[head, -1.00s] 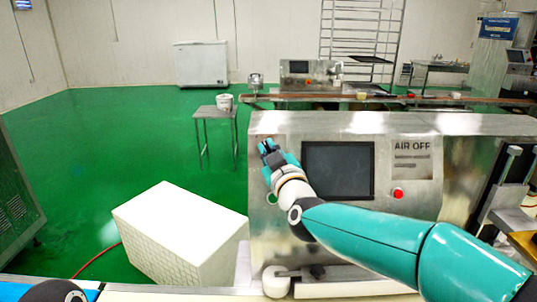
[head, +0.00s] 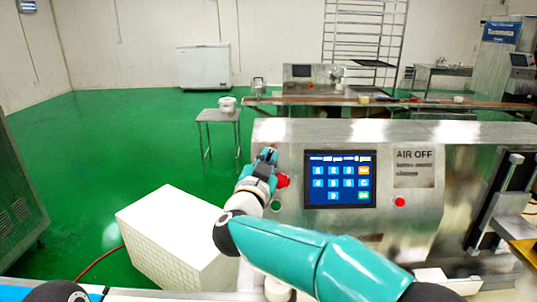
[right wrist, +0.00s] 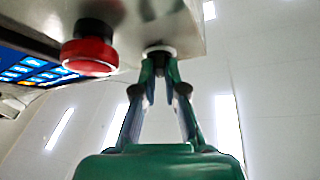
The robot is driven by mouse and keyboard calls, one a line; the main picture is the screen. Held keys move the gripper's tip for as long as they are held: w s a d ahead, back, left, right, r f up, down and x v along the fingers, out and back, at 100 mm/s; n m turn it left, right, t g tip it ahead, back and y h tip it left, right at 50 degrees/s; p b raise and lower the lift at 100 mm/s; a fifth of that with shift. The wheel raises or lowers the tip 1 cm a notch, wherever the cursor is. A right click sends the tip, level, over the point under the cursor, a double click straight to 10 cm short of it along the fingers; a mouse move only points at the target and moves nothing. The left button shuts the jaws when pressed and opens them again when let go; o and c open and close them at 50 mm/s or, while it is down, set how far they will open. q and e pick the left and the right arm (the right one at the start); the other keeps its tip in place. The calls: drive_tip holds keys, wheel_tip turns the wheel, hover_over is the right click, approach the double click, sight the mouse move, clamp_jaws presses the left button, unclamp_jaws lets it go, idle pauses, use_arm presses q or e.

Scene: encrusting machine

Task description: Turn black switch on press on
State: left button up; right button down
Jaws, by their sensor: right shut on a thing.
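The press (head: 420,212) is a steel machine with a control panel. Its screen (head: 340,179) is lit blue with white and orange keys. My right gripper (head: 268,156) is at the panel's upper left corner and covers the switch in the head view. In the right wrist view, the black switch (right wrist: 158,56) with a pale ring sits between the fingertips of my right gripper (right wrist: 160,70), which are shut on it. My left gripper is not in view.
A red button (head: 283,180) is close beside my right gripper; it also shows in the right wrist view (right wrist: 88,56). Another red button (head: 400,202) is right of the screen, under an AIR OFF label (head: 414,166). A white block (head: 170,225) stands left of the press.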

drive_tip(key=m+h+p, duration=0.1)
drive_tip(key=m, duration=0.1)
drive_tip(key=m+g+h+p, duration=0.1)
drive_tip(key=m, duration=0.1)
drive_tip(key=shift+a+r, duration=0.15)
drive_tip(key=shift+m+g+h+p, duration=0.4)
drive_tip(key=shift+m+g+p, duration=0.2)
drive_tip(key=shift+m, duration=0.3)
drive_tip(key=c, duration=1.2)
unclamp_jaws()
drive_tip(key=shift+c, duration=0.2)
